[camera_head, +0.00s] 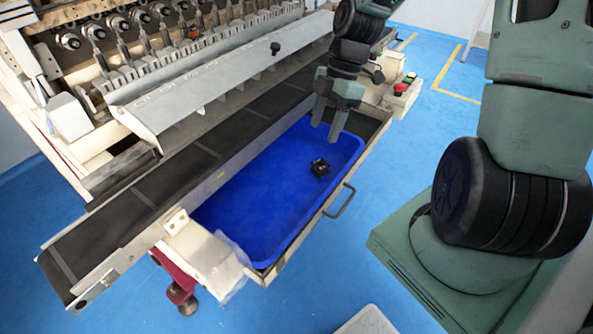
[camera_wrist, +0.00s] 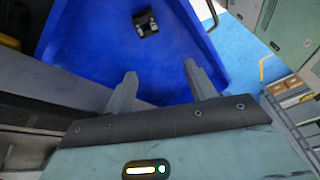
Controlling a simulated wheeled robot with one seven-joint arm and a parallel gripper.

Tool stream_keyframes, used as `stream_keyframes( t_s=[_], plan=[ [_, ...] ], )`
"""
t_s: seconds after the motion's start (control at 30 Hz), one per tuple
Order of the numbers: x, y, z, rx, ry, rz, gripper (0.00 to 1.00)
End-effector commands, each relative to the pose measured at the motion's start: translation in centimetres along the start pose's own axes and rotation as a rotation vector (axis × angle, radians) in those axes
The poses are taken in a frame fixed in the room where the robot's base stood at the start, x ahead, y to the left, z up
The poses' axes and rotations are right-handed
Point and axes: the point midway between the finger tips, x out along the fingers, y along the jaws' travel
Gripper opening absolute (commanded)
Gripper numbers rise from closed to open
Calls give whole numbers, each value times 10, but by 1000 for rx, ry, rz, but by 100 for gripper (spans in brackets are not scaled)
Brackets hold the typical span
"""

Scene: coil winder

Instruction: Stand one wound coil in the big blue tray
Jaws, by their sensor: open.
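The big blue tray (camera_head: 240,210) sits in a metal frame in front of the coil winder. One small black wound coil (camera_head: 320,168) stands on the tray floor toward the right end, apart from the walls. In the wrist view the coil (camera_wrist: 146,23) shows near the top, beyond my fingers, on the blue tray (camera_wrist: 95,60). My gripper (camera_head: 331,122) is above the far right end of the tray, pointing down. In the wrist view my gripper (camera_wrist: 160,90) has its two fingers apart with nothing between them.
The coil winder's dark conveyor belt (camera_head: 170,180) runs along the tray's back side, below a grey sloping panel (camera_head: 220,85). A metal handle (camera_head: 341,203) sticks out at the front of the frame. Most of the tray floor is clear.

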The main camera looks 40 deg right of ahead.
Motion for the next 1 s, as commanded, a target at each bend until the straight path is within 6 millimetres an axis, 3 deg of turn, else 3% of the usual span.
stream_keyframes(
  t_s=[0.03, 0.2, 0.5, 0.73, 1.0],
  plan=[
    [2, -7, -23, 21, -34, -14, 55],
    [10, -41, -90, 189, -142, -21, 55],
    [16, -126, -175, 485, -250, 85, 55],
    [17, -186, -204, 671, -242, 168, 55],
    [16, -207, -210, 753, -226, 194, 55]
  ],
)
